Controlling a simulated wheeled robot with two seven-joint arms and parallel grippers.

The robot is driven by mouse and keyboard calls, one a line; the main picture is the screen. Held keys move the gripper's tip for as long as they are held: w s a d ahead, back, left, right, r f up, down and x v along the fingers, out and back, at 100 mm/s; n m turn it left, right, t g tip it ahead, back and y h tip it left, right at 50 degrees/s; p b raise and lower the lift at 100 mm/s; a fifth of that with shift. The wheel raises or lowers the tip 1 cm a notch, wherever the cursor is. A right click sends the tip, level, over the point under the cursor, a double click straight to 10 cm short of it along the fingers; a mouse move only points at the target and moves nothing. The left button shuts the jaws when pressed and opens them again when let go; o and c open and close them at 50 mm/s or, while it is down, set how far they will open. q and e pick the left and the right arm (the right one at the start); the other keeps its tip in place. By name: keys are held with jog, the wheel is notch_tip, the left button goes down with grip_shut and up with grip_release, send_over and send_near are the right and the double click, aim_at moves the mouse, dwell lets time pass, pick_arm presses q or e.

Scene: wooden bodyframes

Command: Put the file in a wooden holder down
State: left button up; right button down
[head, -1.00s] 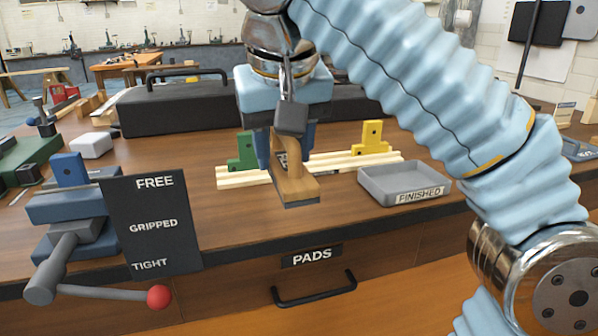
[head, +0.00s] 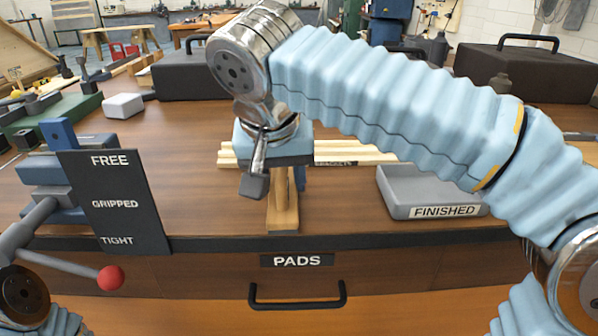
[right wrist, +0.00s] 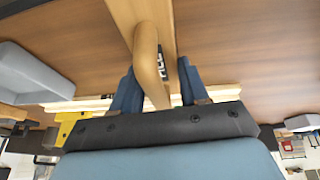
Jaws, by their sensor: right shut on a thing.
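The wooden holder (head: 284,214) is a light wood block with an upright handle, over the bench near its front edge. My right gripper (head: 284,178) is shut on its handle from above. In the right wrist view the rounded handle (right wrist: 148,58) lies between my two blue fingers (right wrist: 158,92). A dark label with white letters shows beside the handle, partly hidden. The file itself cannot be made out. I cannot tell whether the holder's base touches the bench. My left gripper is out of view; only a piece of my left arm shows at the lower left.
The grey FINISHED tray (head: 432,192) stands to the right. Pale wooden strips (head: 350,152) lie behind the holder. A blue vise (head: 55,170) and a black FREE/GRIPPED/TIGHT board (head: 115,200) stand at left. The bench between board and holder is clear.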

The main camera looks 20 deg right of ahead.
jog(key=shift+a, duration=0.1)
jog(key=shift+f, duration=0.1)
jog(key=c, duration=0.6)
grip_release()
jog(key=shift+o, duration=0.2)
jog(key=v, duration=1.2)
jog(key=shift+s, duration=0.1)
